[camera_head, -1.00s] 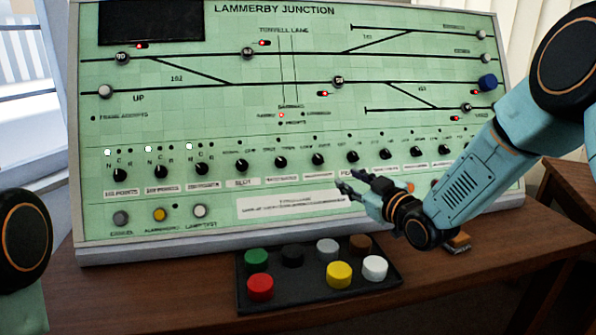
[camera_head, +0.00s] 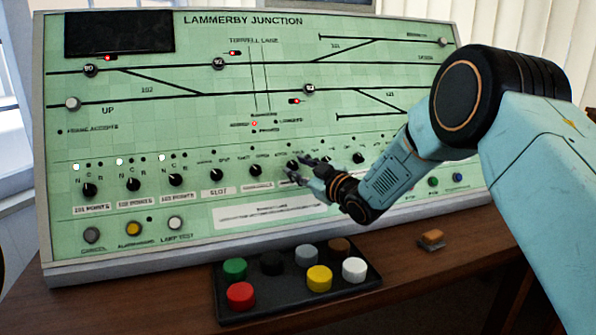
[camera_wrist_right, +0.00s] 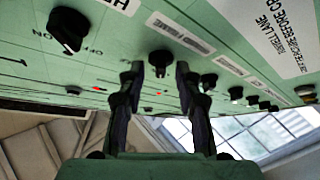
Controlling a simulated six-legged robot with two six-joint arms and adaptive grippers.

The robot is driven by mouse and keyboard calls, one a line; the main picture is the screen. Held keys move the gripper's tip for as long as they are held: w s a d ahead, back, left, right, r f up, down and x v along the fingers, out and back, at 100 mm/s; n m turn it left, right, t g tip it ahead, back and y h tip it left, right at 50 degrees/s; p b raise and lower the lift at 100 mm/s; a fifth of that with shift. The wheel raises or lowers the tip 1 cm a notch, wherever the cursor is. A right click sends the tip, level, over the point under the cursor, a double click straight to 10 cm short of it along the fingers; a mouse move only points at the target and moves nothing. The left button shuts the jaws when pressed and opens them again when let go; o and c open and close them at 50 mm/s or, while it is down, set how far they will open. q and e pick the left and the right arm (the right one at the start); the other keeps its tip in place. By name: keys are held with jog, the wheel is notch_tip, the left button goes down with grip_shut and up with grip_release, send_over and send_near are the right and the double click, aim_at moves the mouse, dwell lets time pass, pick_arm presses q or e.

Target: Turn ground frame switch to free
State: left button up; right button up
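The sloping green panel (camera_head: 120,75) carries a row of black rotary knobs above small white labels. Most labels are too blurred to read, so I cannot tell for certain which knob is the ground frame switch. My right gripper (camera_head: 297,168) is at the middle of this row and hides part of it. In the right wrist view the gripper (camera_wrist_right: 160,70) is open, its two dark fingertips either side of a black knob (camera_wrist_right: 161,57), with gaps between. I cannot tell how deep the knob sits between them. My left gripper is out of view.
A black tray (camera_head: 222,298) with several coloured round caps stands on the brown desk (camera_head: 110,310) below the panel. A small orange-topped block (camera_head: 431,239) lies to its right. Another knob (camera_wrist_right: 68,30) is close beside the gripper in the wrist view.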

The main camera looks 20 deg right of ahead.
jog(key=shift+w+a, duration=0.15)
jog(key=shift+s+r, duration=0.15)
jog(key=shift+s, duration=0.05)
jog(key=shift+w, duration=0.15)
jog(key=c, duration=0.3)
grip_shut()
